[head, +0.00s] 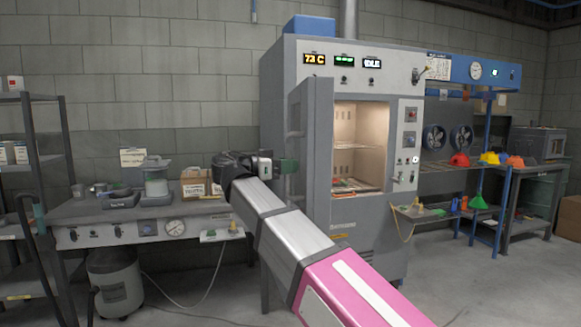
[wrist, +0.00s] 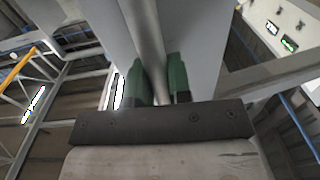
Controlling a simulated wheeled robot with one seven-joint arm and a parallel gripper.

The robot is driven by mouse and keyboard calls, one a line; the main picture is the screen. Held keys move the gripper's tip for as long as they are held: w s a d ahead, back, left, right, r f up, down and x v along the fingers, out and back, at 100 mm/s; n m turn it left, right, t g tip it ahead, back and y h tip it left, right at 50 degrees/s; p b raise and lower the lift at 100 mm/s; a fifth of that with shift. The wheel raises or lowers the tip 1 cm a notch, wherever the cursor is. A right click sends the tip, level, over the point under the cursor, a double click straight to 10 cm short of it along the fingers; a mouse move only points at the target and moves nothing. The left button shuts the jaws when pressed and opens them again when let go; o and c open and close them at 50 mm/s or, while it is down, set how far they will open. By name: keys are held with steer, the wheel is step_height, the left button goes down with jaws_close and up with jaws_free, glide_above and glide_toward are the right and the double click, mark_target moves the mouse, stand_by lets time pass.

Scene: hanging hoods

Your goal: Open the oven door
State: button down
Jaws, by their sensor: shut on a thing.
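The oven (head: 360,55) is a tall grey cabinet with a lit chamber (head: 358,140) holding racks. Its grey door (head: 318,150) stands swung well open toward the left and front, seen nearly edge-on. My gripper (head: 288,166) is at the door's left, outer side. In the wrist view, its green fingers (wrist: 158,84) are shut on the vertical grey handle bar (wrist: 150,35), one finger on each side. The door panel (wrist: 198,45) rises close beside the bar. The exact contact is partly hidden by the dark gripper body.
A workbench (head: 100,208) with a cardboard box (head: 196,183) and containers stands left of the oven, near my gripper. A grey bin (head: 115,282) is under it. A dark shelf rack (head: 30,130) is far left. Floor before the oven is clear.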

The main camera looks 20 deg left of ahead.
steer(key=shift+a, duration=0.1)
steer(key=c, duration=1.1)
jaws_free()
steer(key=shift+v, duration=5.4)
